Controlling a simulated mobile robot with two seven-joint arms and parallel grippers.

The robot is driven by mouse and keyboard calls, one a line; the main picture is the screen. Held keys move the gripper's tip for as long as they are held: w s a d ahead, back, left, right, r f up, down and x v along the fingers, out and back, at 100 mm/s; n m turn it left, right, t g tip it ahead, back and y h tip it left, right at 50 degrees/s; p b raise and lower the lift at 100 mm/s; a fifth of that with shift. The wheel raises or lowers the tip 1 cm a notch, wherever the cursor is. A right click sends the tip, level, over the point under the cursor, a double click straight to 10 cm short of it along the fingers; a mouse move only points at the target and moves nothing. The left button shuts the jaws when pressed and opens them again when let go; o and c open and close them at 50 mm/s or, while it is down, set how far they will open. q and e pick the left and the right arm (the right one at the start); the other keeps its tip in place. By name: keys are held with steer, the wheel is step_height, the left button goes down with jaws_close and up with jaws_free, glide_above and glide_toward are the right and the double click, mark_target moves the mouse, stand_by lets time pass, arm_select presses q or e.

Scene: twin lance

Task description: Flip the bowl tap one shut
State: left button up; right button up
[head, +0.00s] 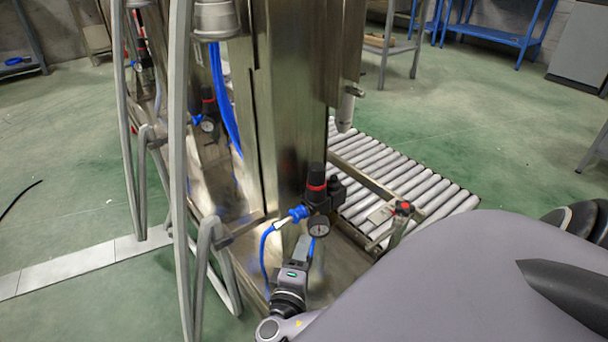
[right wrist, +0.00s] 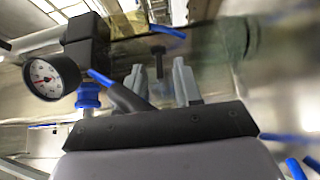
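A dark rod with a blue end (right wrist: 105,80) slants beside the left finger. I cannot tell for sure which part is the bowl tap or how its handle stands. My left gripper is not in view.
The black regulator with a red ring (head: 316,184) stands above the gauge, which is close left of the fingers in the wrist view (right wrist: 46,78). A blue hose (head: 264,250) loops left of my gripper. Metal bars (head: 180,150) stand left; a roller conveyor (head: 400,180) lies right.

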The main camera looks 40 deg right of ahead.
jaws_close()
steer(key=m+g, duration=0.1)
steer(key=w+m+g+h, duration=0.1)
steer(key=g, duration=0.1)
steer(key=m+g+h, duration=0.1)
steer(key=shift+w+a+g+b, duration=0.1)
steer(key=shift+w+g+b, duration=0.2)
jaws_free()
stand_by(0.3)
